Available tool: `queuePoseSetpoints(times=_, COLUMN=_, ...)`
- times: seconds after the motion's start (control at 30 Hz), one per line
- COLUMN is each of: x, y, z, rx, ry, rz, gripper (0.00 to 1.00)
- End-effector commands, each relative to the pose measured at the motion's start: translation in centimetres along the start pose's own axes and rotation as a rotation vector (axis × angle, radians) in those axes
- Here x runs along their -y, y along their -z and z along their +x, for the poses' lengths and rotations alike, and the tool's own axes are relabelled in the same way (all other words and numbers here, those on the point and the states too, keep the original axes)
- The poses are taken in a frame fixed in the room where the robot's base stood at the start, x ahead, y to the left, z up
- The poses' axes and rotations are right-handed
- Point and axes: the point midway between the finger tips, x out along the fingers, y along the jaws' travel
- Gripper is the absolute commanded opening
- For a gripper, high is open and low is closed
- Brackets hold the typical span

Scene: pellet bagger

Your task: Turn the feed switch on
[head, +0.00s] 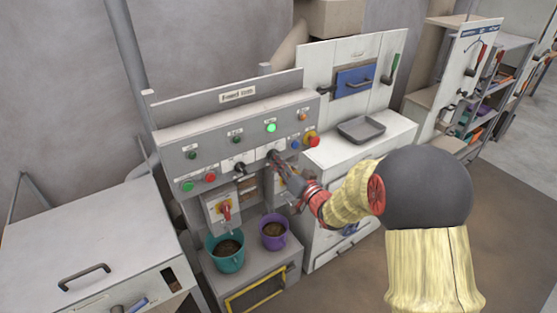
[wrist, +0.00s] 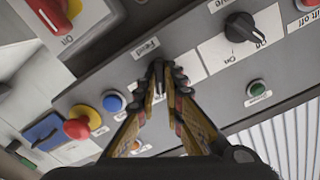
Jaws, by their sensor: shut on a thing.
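The feed switch is a black rotary knob on a white plate marked "Feed", on the front of the grey control panel (head: 222,135). In the wrist view my gripper (wrist: 158,72) is shut on the feed switch (wrist: 158,64), with a fingertip on either side of it. The fingers hide much of the knob and part of its plate. In the head view my gripper (head: 277,161) reaches the panel from the lower right and covers most of the knob. A green lamp (head: 271,127) above it is lit brightly.
A second black knob (head: 238,168) sits left of the feed switch. A blue button (head: 296,145) and a red mushroom button (head: 313,141) are close on its right. Red-handled switches hang below, above a teal bucket (head: 227,262) and a purple bucket (head: 273,242).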

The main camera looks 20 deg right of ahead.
Motion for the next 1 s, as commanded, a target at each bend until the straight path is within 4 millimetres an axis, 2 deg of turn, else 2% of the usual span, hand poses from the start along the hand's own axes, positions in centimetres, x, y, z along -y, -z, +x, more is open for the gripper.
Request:
queuePoseSetpoints(times=0.57, x=-0.06, y=-0.04, z=-0.02, rx=0.0, ry=-0.001, rz=0.039, gripper=0.0)
queuePoseSetpoints(times=0.6, x=-0.06, y=-0.03, z=-0.02, rx=0.0, ry=-0.001, rz=0.039, gripper=0.1)
queuePoseSetpoints(times=0.9, x=-0.03, y=-0.02, z=-0.01, rx=0.0, ry=0.0, rz=0.038, gripper=0.27)
queuePoseSetpoints(times=1.0, x=-0.02, y=-0.01, z=-0.01, rx=0.0, ry=0.0, rz=0.038, gripper=0.28)
